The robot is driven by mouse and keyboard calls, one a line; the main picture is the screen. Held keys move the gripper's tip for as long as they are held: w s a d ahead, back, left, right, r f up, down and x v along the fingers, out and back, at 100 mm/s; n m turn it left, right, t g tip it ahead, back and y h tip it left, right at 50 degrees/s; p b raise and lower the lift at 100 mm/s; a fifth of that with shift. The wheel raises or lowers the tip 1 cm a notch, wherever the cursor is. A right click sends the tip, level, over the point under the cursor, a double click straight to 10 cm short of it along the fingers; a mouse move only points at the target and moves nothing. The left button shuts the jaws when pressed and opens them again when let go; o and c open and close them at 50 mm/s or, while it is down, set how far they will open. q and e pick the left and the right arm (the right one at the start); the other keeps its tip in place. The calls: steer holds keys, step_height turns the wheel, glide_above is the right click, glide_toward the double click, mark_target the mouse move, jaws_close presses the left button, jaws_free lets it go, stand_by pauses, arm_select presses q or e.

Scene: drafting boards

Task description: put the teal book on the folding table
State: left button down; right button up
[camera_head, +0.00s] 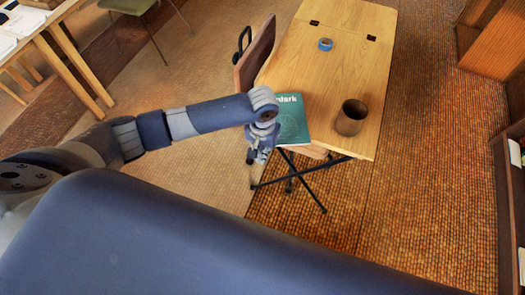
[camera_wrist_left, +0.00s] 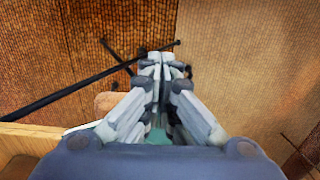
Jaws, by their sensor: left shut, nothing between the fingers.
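The teal book (camera_head: 293,122) lies flat at the near left corner of the wooden folding table (camera_head: 345,55), its left part hidden behind my left wrist. It seems to rest on the tabletop, partly past the left edge. My left gripper (camera_head: 254,158) is shut and empty, pointing down just left of the book, beyond the table's edge. In the left wrist view the shut fingers (camera_wrist_left: 160,62) are over the floor, with a bit of teal between their bases and the table edge (camera_wrist_left: 35,132) at lower left. My right gripper is not in view.
A brown cup (camera_head: 351,118) and a blue tape roll (camera_head: 325,44) are on the table. A wooden chair back (camera_head: 256,52) stands at its left side. Another desk (camera_head: 60,50) is at upper left, shelves (camera_head: 497,42) at right. The tabletop's middle is clear.

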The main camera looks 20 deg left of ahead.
mark_target(284, 118)
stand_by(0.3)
arm_select(q)
steer(key=shift+w+d+b, duration=0.15)
steer(key=shift+w+b, duration=0.2)
steer(key=shift+w, duration=3.45)
